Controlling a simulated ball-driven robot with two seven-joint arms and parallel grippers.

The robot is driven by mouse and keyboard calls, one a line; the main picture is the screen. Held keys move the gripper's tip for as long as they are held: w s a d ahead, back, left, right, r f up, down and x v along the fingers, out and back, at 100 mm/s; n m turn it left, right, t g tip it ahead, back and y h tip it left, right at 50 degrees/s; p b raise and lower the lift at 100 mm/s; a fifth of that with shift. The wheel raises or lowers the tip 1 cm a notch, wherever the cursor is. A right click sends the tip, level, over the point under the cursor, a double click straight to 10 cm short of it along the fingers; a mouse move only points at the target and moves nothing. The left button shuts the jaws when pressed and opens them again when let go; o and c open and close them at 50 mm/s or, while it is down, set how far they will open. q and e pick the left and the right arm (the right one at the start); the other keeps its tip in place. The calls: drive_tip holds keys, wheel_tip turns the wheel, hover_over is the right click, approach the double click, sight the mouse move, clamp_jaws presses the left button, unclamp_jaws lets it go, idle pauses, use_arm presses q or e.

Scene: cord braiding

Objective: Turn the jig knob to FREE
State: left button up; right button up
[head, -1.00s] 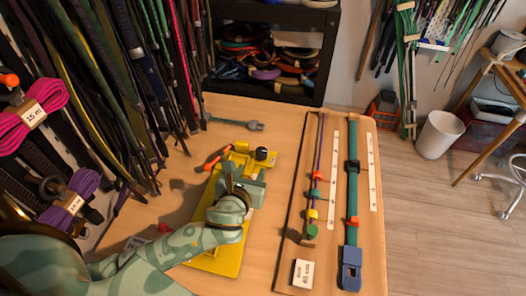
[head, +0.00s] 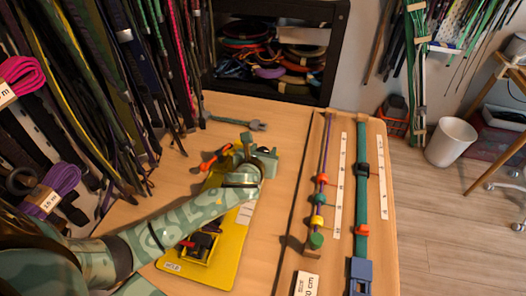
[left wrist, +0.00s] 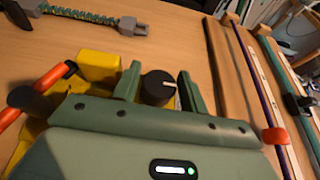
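The jig is a yellow plate (head: 222,255) on the table, with yellow blocks on it. Its black round knob (left wrist: 157,88) with a white pointer mark shows in the left wrist view. No FREE lettering is readable. My left gripper (left wrist: 160,82) has one green finger on each side of the knob, with little gap. I cannot tell whether the fingers touch it. In the head view my left gripper (head: 262,153) is at the far end of the jig, and my forearm hides part of the plate. My right gripper is in neither view now.
An orange-handled tool (head: 215,158) lies left of the knob. A braided cord with a grey end (head: 240,122) lies behind. To the right, a board holds a cord with coloured beads (head: 318,200) and a green strap (head: 362,200). Straps hang at the left.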

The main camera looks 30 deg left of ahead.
use_arm(q)
drive_tip(key=c, duration=0.6)
drive_tip(key=shift+c, duration=0.2)
